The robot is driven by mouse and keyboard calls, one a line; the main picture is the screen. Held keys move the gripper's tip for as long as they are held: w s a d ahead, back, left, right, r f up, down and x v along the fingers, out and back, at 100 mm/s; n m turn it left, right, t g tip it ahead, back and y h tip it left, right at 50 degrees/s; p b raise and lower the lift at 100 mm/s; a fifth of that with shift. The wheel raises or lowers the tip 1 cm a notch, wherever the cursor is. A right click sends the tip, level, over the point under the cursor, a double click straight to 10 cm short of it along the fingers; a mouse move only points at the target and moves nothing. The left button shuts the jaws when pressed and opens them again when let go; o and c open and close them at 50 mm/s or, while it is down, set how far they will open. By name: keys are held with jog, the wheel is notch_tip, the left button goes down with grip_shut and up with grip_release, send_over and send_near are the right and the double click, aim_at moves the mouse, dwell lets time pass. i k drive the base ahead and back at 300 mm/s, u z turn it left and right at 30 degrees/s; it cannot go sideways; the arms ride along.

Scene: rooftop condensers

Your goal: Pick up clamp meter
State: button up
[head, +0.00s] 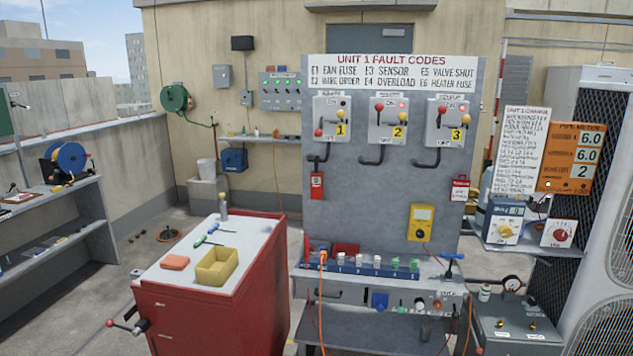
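A yellow meter (421,222) with a pale display sits upright against the lower right of the grey fault-code panel, just above the bench ledge. My gripper is not in view, and nothing is seen touching the meter.
A red cabinet (215,310) stands in front to the left, with a yellow tray (216,267), an orange block (175,262) and screwdrivers on top. A blue-handled valve (452,264) is right of the meter. An orange cable (321,300) hangs down the bench front.

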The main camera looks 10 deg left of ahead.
aim_at(316, 177)
jog(key=u, duration=0.8)
jog(key=i, duration=0.95)
jog(key=u, duration=1)
jog(key=i, duration=1.15)
jog(key=z, duration=0.2)
